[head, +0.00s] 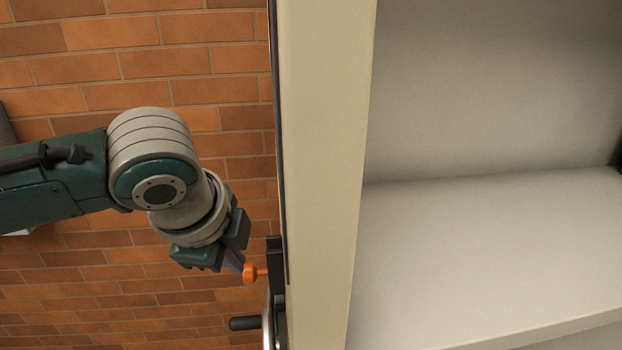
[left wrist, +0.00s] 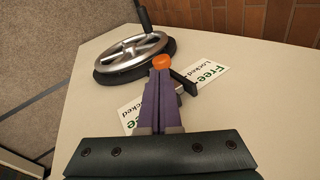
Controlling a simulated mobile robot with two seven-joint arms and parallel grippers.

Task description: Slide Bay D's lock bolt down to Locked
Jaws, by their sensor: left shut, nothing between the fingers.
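The orange knob (head: 250,273) of the lock bolt sticks out from the side of the pale cabinet, on a dark bolt housing (head: 275,258). My left gripper (head: 236,263) is shut and empty, its purple fingers just left of and slightly above the knob in the head view. In the left wrist view the shut fingers (left wrist: 162,78) end right at the knob (left wrist: 163,62); I cannot tell whether they touch. A white label (left wrist: 207,75) reading Free and Locked lies behind, partly covered by the fingers and bolt. My right gripper is not in view.
A silver handwheel (left wrist: 133,50) with a dark handle (head: 245,323) is mounted close to the knob on the cabinet side. The cabinet's pale edge post (head: 322,150) stands right of the arm, with an empty shelf (head: 490,245) beyond. A brick wall (head: 200,80) is behind.

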